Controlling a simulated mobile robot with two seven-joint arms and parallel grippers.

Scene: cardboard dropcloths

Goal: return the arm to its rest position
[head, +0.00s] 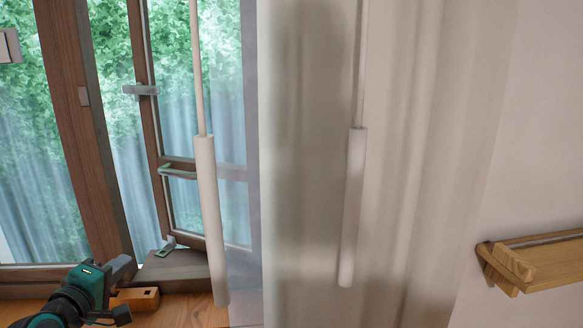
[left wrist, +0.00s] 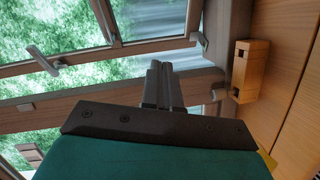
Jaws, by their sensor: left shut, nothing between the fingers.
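My left gripper (head: 122,268) shows at the lower left of the head view, with its teal and black housing, in front of the window sill. In the left wrist view its two dark fingers (left wrist: 163,87) are together, with nothing between them. They point toward the wooden window frame. My right gripper is in neither view.
A wood-framed window (head: 190,120) with handles stands at the left, its sash ajar. A small wooden block (head: 137,298) is close to my left gripper; it also shows in the wrist view (left wrist: 250,70). Two white rods hang before a pale curtain (head: 420,150). A wooden shelf (head: 548,262) is at right.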

